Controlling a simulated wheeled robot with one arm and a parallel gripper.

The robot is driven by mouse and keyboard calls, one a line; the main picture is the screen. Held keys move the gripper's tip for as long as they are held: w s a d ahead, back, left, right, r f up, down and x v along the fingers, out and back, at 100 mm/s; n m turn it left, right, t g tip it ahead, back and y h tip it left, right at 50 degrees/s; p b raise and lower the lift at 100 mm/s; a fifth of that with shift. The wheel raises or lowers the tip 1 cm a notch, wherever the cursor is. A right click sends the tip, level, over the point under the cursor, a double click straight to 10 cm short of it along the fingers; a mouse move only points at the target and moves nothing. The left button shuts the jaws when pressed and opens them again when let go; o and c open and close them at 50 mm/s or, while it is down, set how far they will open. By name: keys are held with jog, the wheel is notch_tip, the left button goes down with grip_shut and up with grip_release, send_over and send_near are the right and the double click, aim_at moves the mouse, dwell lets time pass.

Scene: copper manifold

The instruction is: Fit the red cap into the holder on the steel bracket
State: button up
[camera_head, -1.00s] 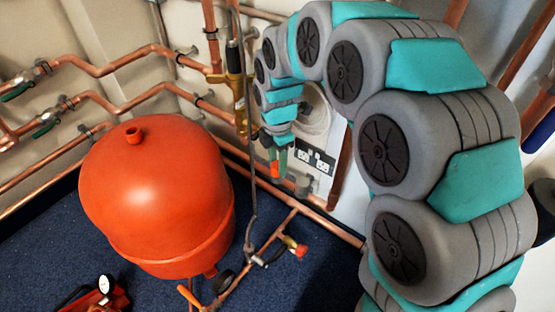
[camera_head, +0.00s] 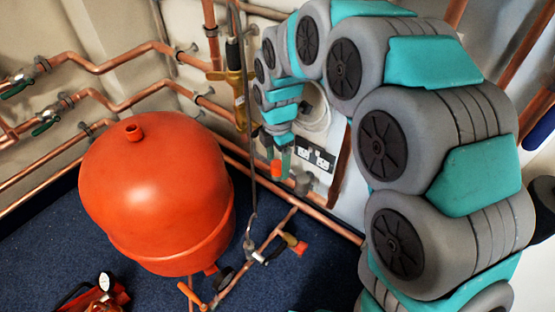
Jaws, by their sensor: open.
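My gripper (camera_head: 281,162) is small at the end of the curved grey and teal arm, in front of the wall near the white socket plate. Its jaws are open and its fingers point down. A small orange-red piece, apparently the red cap (camera_head: 277,168), shows right at the fingertips. I cannot tell whether it lies between the fingers or touches them. A small grey metal fitting (camera_head: 305,182) is just right of and below the fingertips. It may be the steel bracket, but I cannot make out a holder on it.
A large red tank (camera_head: 155,190) stands on the blue carpet left of my gripper. Copper pipes (camera_head: 110,65) run along the wall. A low pipe with a red-ended valve (camera_head: 297,244) lies below. The socket plate (camera_head: 314,155) is close behind my gripper.

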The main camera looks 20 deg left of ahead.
jog(key=shift+r, duration=0.1)
notch_tip(320, 180, up, 8)
jog(key=shift+f, duration=0.25)
dwell(0.7)
